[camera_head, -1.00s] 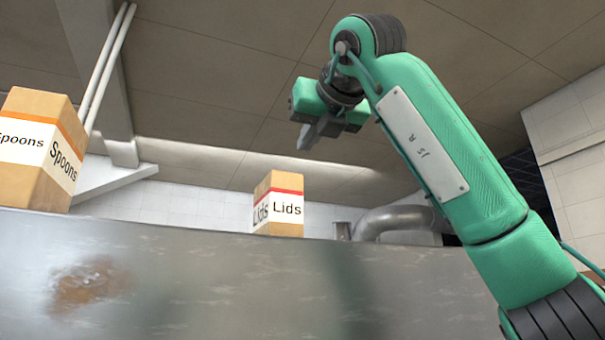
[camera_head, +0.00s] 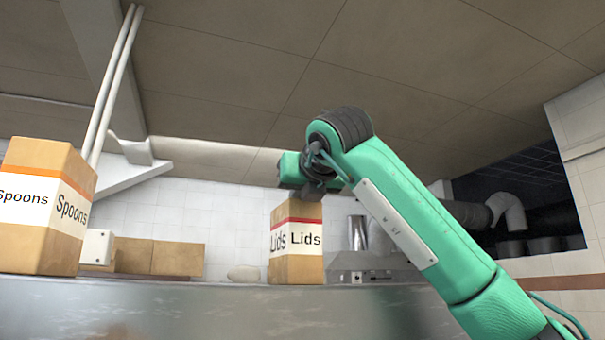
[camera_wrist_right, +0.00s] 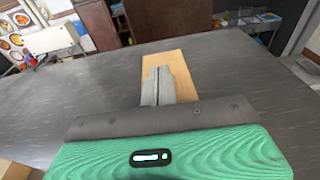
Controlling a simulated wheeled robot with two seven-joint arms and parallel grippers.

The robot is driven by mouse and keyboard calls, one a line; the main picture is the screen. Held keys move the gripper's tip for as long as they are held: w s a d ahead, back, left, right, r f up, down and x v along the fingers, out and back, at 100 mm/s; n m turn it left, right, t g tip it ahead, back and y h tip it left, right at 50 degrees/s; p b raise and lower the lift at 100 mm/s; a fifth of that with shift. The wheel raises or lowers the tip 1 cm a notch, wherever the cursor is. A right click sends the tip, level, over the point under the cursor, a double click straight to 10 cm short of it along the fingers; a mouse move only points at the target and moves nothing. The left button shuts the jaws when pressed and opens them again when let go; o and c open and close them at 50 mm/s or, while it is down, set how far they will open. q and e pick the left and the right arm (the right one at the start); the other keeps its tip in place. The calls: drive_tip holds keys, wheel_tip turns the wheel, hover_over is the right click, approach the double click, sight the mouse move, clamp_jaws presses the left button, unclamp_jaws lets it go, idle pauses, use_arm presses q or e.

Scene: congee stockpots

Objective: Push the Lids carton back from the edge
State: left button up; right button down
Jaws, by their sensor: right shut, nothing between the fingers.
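The Lids carton (camera_head: 295,258), brown with a red stripe and a white label, stands upright on the metal surface near its front edge in the head view. My right gripper (camera_head: 312,190) is at the carton's top, its fingers mostly hidden there. In the right wrist view the shut grey fingers (camera_wrist_right: 158,80) overlap the carton's tan top (camera_wrist_right: 182,60), with nothing between them. I cannot tell whether they touch it. My left gripper is not in view.
The Spoons carton (camera_head: 42,215) stands at the left on the same metal surface (camera_head: 230,308). More brown boxes (camera_head: 165,258) are behind it. A metal duct (camera_head: 490,208) runs at the right. In the right wrist view, bare grey surface (camera_wrist_right: 245,75) lies beside the Lids carton.

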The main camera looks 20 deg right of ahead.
drive_tip(key=shift+d+f+b, duration=0.2)
drive_tip(key=shift+f+b, duration=0.25)
drive_tip(key=shift+b, duration=0.15)
drive_tip(key=shift+a, duration=0.1)
